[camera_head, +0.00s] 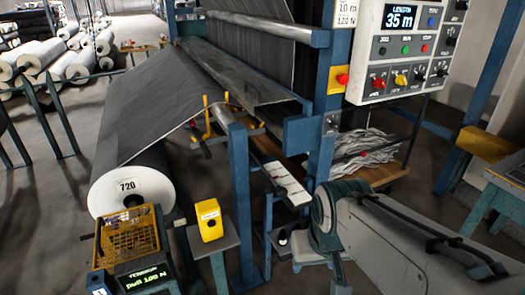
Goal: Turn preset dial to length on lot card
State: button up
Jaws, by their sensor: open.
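The white control panel (400,101) on the blue frame at upper right has a lit display (399,18) reading LENGTH 35 m. Under it are a row of small buttons and several knobs: a red knob (378,84), a yellow knob (401,80) and a black knob (420,75). Their labels are too small to read, so I cannot tell which is the preset dial. A white card (346,13) left of the panel, cut by the top edge, shows a number in m and 120 N; it may be the lot card. My gripper is not visible.
A yellow basket (128,242) with a green display and a yellow box (209,221) on a stand are in front. Blue posts, including one (240,200), stand midway. Open floor (50,235) lies at left.

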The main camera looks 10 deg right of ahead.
aim_at(441, 74)
jog(key=z, duration=1.25)
